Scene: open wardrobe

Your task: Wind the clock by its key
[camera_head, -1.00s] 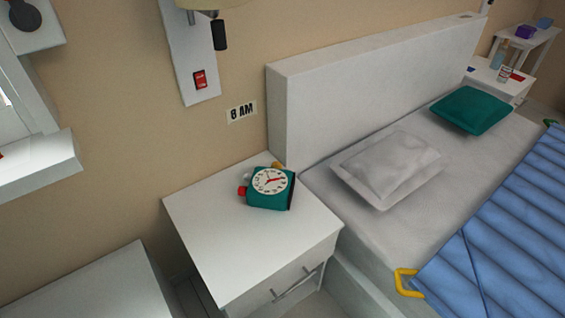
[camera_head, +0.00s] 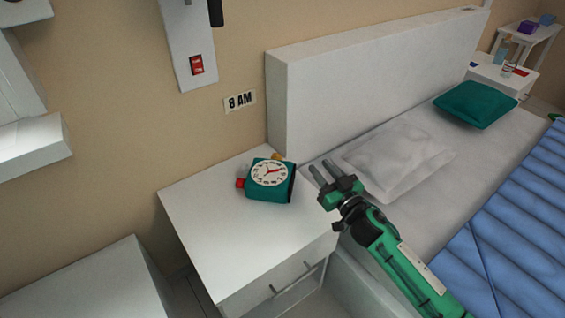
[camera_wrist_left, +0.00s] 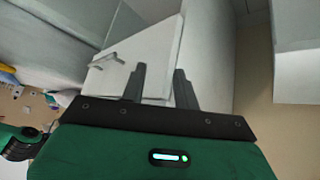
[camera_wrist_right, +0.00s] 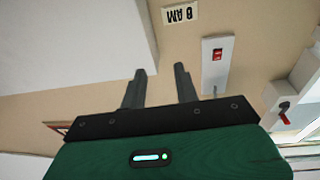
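The clock (camera_head: 269,180) is a teal box with a round white face and red hands, standing on the white nightstand (camera_head: 205,225). A yellow part (camera_head: 278,157) shows at its top and a red part (camera_head: 240,183) at its left side; I cannot tell which is the key. My right gripper (camera_head: 321,172) is open and empty, to the right of the clock and apart from it. Its open fingers also show in the right wrist view (camera_wrist_right: 160,85). My left gripper (camera_wrist_left: 158,85) is open and empty in the left wrist view; it is out of the head view.
A bed with a white headboard (camera_head: 370,85), a grey pillow (camera_head: 400,160) and a teal pillow (camera_head: 475,104) stands to the right. An "8 AM" sign (camera_head: 240,101) and a red switch (camera_head: 197,65) are on the wall. The nightstand's front top is clear.

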